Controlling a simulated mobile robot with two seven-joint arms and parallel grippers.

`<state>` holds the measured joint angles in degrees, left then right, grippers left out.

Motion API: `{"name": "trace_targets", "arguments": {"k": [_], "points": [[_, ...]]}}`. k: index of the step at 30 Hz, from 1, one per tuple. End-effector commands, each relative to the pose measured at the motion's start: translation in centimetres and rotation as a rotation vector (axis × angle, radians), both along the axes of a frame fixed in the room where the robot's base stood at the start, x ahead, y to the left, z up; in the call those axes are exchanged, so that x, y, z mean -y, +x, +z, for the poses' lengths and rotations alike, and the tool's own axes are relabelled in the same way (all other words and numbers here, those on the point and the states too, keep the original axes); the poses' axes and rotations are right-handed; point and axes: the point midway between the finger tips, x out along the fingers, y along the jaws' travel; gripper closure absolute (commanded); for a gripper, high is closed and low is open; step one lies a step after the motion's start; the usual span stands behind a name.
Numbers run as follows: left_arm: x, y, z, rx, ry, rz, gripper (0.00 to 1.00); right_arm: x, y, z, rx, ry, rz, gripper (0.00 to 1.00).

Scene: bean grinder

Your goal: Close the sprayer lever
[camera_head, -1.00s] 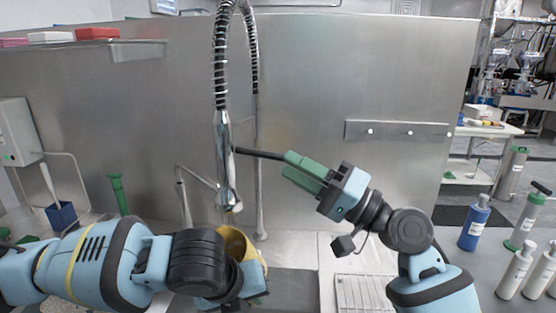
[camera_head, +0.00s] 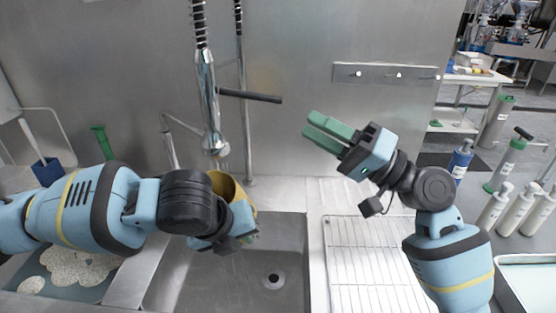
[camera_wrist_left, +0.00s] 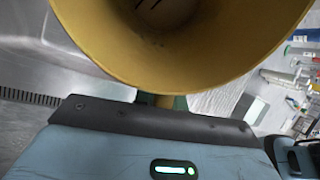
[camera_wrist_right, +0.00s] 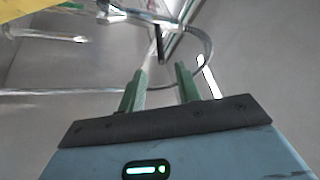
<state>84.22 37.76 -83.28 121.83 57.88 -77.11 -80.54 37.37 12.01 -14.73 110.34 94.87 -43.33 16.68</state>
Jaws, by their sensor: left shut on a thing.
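The chrome sprayer (camera_head: 208,100) hangs from its spring hose above the sink. Its dark lever (camera_head: 252,96) sticks out nearly level to the right, away from the sprayer body. My right gripper (camera_head: 308,128) is open and empty, with its green fingers just right of and below the lever's free end, not touching it. In the right wrist view the fingers are apart and a dark bar, seemingly the lever (camera_wrist_right: 158,44), shows beyond them. My left gripper (camera_wrist_left: 160,101) is shut on a yellow container (camera_wrist_left: 190,70) beneath the sprayer; its fingers are mostly hidden in the head view.
The sink basin (camera_head: 225,285) lies below, with a wire rack (camera_head: 375,262) to its right. A faucet pipe (camera_head: 170,145) stands behind the left arm. Several bottles (camera_head: 495,205) stand at the right. The air between the lever and right gripper is clear.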

Motion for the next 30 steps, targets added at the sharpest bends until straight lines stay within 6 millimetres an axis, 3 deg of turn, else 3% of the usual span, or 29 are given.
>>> {"name": "trace_targets", "arguments": {"k": [11,17,19,30], "points": [[0.0,0.0,0.0,0.001,-0.001,0.000,1.00,0.0,0.0,0.0,0.000,0.000,0.000,0.67],[0.0,0.0,0.0,0.001,-0.001,0.000,1.00,-0.2,0.2,-0.5,0.054,-0.038,-0.049,0.93],[0.0,0.0,0.0,0.001,-0.001,0.000,1.00,-0.4,0.3,-1.2,0.121,-0.088,-0.108,1.00],[0.0,0.0,0.0,0.001,-0.001,0.000,1.00,-1.2,0.6,-5.3,0.805,-0.564,-0.585,1.00]]}}
